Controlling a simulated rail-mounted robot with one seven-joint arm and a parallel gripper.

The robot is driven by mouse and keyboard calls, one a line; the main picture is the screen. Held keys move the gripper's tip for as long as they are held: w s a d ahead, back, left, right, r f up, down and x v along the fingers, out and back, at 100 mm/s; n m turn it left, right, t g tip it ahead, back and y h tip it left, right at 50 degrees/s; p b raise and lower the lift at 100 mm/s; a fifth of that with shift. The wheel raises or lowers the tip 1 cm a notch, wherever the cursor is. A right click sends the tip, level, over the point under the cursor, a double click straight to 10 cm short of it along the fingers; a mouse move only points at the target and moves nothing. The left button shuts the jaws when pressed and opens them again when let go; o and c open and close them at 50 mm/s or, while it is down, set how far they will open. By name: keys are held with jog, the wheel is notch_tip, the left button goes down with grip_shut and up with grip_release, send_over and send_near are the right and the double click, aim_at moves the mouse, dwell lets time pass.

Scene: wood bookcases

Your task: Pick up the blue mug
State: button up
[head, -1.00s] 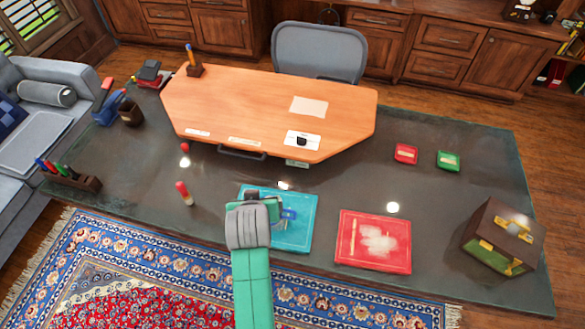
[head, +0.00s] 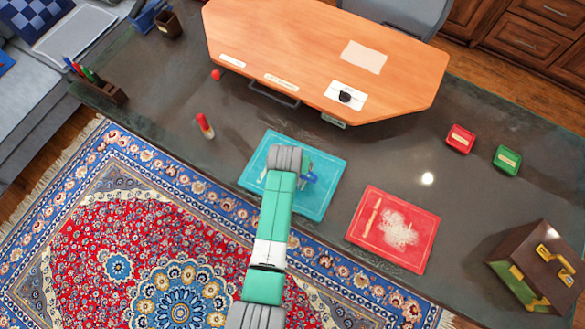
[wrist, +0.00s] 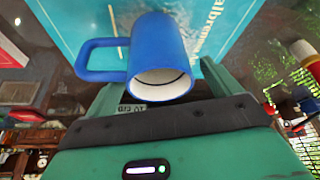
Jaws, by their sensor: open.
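The blue mug (wrist: 158,50) fills the upper middle of the wrist view, its open rim facing the camera and its handle to the left. It lies close ahead of my gripper (wrist: 165,90), whose green fingers show on either side of the mug's rim, apart. I see no clear contact. In the head view the mug (head: 309,178) shows as a small blue patch just right of my arm, over the teal board (head: 325,205). My arm hides part of the mug, and the fingers are hidden there.
A red board (head: 420,250) with a white patch lies right of the teal one. A brown case (head: 545,262) stands at the far right. A red-and-white cylinder (head: 205,126) stands left. A wooden raised desktop (head: 300,50) is behind.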

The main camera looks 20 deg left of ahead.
jog(key=shift+x, duration=1)
jog(key=shift+r, duration=0.1)
jog(key=c, duration=1.2)
jog(key=shift+c, duration=0.2)
jog(key=shift+r, duration=0.15)
jog(key=shift+r, duration=0.3)
jog(key=s+d+r+p, duration=0.1)
jog(key=s+r, duration=0.3)
jog(key=s, duration=1.2)
jog(key=shift+p, duration=0.75)
